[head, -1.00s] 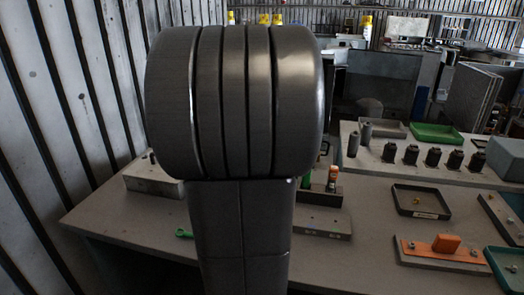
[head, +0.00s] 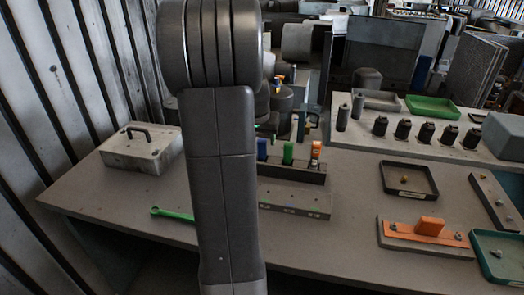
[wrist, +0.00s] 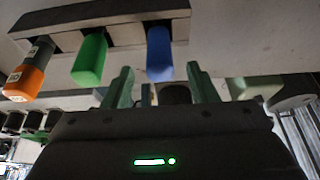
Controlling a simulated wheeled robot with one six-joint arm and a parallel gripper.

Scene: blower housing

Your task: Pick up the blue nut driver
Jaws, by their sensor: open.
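The blue nut driver (head: 262,149) stands upright in a dark tool rack (head: 300,174) on the table, partly hidden by my arm in the head view. Its blue handle (wrist: 159,55) shows clearly in the wrist view, which sees the rack inverted at the top. My gripper (wrist: 160,68) is open and empty. In the wrist view its two pale green fingers appear on either side of the blue handle's end, with no visible contact. How far the handle is from the fingertips is hard to tell. My arm hides much of the gripper in the head view.
A green-handled tool (head: 288,153) and an orange-handled tool (head: 316,155) stand beside the blue one in the rack. A green wrench (head: 172,214) lies in front to the left, and a grey box with a handle (head: 141,148) stands behind it.

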